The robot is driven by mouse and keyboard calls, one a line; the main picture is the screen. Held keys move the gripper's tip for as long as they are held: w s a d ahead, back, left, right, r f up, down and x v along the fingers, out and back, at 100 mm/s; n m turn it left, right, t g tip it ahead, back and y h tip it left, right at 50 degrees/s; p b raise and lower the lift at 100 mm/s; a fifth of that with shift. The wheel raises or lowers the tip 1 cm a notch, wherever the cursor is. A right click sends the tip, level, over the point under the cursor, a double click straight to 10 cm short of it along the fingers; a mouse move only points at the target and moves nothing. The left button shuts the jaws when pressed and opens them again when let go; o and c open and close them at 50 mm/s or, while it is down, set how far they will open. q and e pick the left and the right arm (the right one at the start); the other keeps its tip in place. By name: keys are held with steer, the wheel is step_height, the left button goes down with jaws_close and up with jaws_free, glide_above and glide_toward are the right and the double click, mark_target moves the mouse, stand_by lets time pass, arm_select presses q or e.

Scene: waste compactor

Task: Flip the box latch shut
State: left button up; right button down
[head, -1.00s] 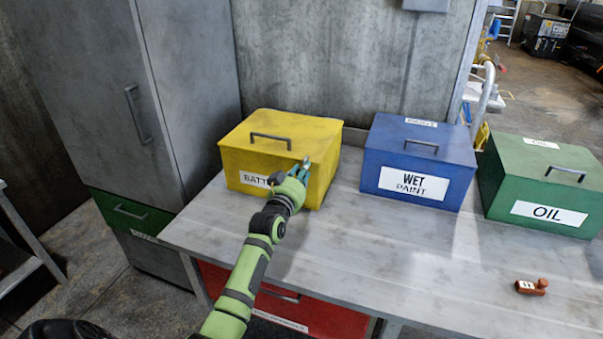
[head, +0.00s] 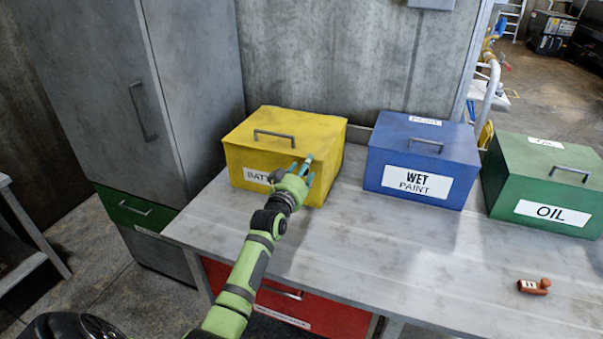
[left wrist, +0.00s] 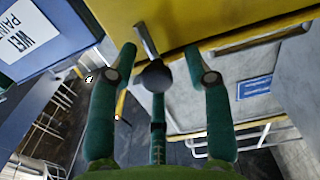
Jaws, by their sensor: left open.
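The yellow box (head: 265,157), labelled as the battery box, stands on the grey workbench (head: 350,245) with its lid down. In the left wrist view its yellow wall (left wrist: 205,18) fills the top. A metal latch lever (left wrist: 145,40) with a dark ball end (left wrist: 154,75) sticks out from the box. My left gripper (head: 304,169) is open at the box's front right side, and it also shows in the left wrist view (left wrist: 160,58). The ball end appears between its fingers; contact cannot be told. My right gripper is out of view.
A blue WET PAINT box (head: 415,160) and a green OIL box (head: 545,185) stand to the right. A small brown object (head: 534,287) lies at the bench's front right. A grey cabinet (head: 115,90) stands at left. The bench front is mostly clear.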

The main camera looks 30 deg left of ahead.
arm_select(q)
steer(key=v, duration=1.2)
steer(key=shift+a+f, duration=0.1)
